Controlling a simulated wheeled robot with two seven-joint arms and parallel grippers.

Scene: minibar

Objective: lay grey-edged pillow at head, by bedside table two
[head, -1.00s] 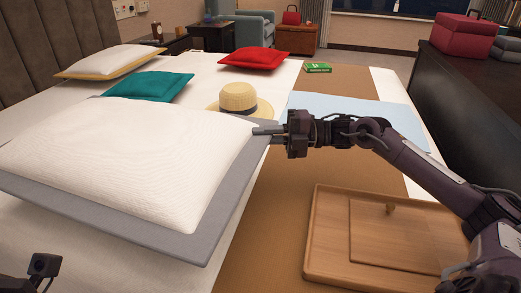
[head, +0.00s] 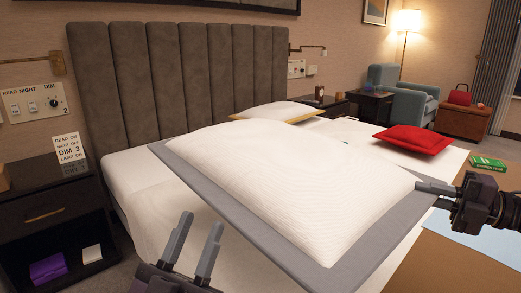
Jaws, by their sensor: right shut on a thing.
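The white pillow with a grey edge (head: 300,190) fills the middle of the head view, with its grey border facing me. My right gripper (head: 437,190) is shut on its right corner. The pillow seems to be above the bed (head: 150,195); whether any part touches the mattress is hidden. My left gripper (head: 197,243) is open and empty at the bottom, in front of the pillow's near left edge. The bed's grey headboard (head: 185,80) stands behind. A dark bedside table (head: 50,215) stands at left, below a wall panel marked 2 (head: 35,102).
A yellow-edged pillow (head: 275,112) lies by the headboard's far end. A lettered card (head: 70,157) stands on the bedside table. Bare white bed shows at left beside the headboard.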

